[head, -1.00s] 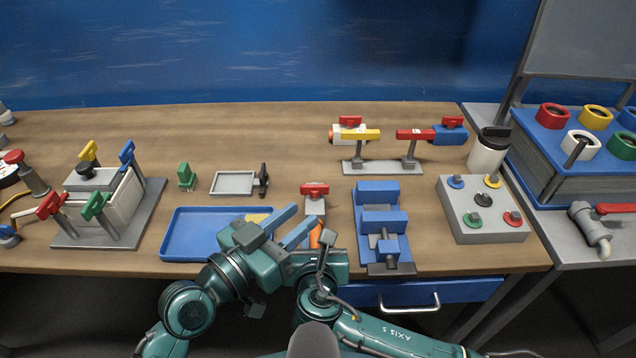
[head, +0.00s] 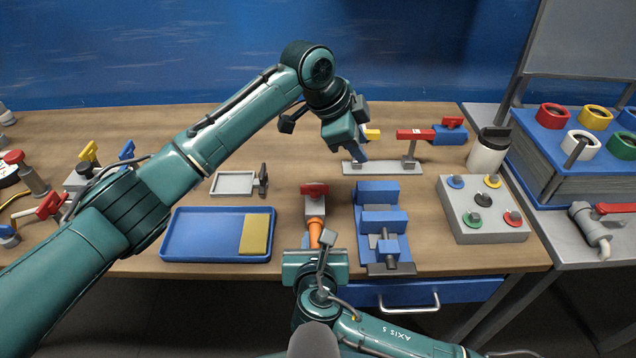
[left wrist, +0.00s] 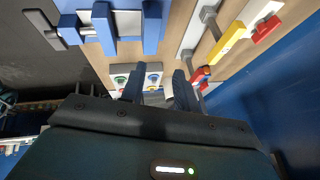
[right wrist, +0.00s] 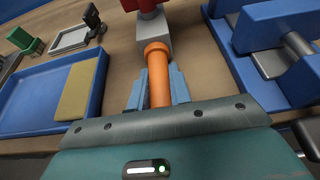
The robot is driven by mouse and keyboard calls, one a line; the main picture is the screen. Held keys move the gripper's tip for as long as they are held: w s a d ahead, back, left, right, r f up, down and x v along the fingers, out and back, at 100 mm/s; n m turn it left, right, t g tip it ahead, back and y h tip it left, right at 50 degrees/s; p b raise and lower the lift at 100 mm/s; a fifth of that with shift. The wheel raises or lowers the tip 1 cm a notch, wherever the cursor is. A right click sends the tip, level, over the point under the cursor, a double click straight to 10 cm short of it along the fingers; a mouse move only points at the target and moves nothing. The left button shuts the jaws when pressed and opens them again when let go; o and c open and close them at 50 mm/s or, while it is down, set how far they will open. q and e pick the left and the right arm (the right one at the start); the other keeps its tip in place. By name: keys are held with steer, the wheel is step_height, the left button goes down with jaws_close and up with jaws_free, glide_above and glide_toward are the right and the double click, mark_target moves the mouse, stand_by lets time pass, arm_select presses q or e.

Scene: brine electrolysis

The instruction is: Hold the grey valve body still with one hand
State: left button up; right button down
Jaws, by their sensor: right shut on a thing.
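The grey valve body (head: 315,207) stands near the table's front edge with a red handle (head: 314,189) on top and an orange tube (head: 315,231) at its near end. In the right wrist view the orange tube (right wrist: 158,75) runs between the fingers of my right gripper (right wrist: 159,90), which is shut on it. The grey body (right wrist: 154,32) is just beyond the fingertips. My left gripper (head: 360,154) is over the back rack, by a yellow handle (head: 372,134). In the left wrist view its fingers (left wrist: 159,90) are apart with nothing between them.
A blue vise (head: 380,220) stands right of the valve body. A blue tray (head: 200,235) with a yellow pad (head: 256,234) lies left. A grey button box (head: 480,212) and a white bottle (head: 487,152) are further right. My left arm hides part of the left table.

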mark_target(315, 185)
arm_select(q)
steer(key=a+r+n+g+y, duration=0.1)
steer(key=a+r+g+y, duration=0.15)
steer(key=a+y, duration=0.4)
steer(key=shift+h, duration=0.55)
steer(key=f, duration=0.4)
steer(key=a+f, duration=0.1)
steer(key=f, duration=0.2)
steer(key=s+f, duration=0.1)
steer(key=f, duration=0.3)
steer(key=shift+a+f, duration=0.25)
steer(key=shift+f, duration=0.05)
steer(key=shift+c, duration=0.3)
jaws_close()
